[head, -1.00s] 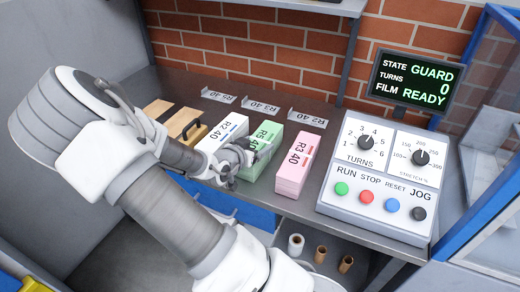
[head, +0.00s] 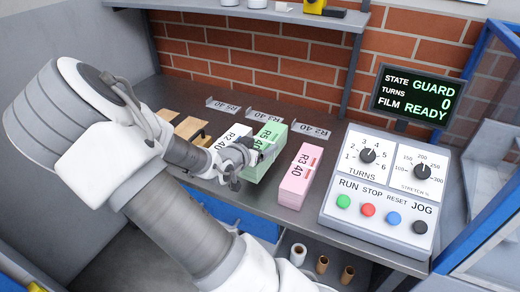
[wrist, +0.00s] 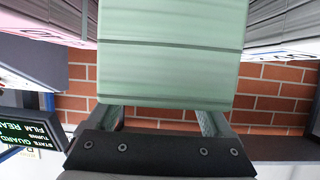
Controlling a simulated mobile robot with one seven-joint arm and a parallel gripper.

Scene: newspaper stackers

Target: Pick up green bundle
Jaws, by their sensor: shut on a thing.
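The green bundle (head: 270,138), marked R5 40, stands between a white bundle (head: 232,138) and a pink bundle (head: 297,178). It sits higher than the pink one in the head view and appears raised off the counter; its underside is hidden. My gripper (head: 245,152) is shut on the green bundle at its near end. In the wrist view the green bundle (wrist: 170,60) fills the space between my two fingers, with the pink bundle (wrist: 50,22) at left and the white one (wrist: 285,28) at right.
A control box (head: 385,185) with knobs and buttons stands to the right, below a status display (head: 418,93). Labelled metal holders (head: 265,115) line the back near the brick wall. Brown bundles (head: 190,128) lie left of the white one. A shelf (head: 250,12) hangs above.

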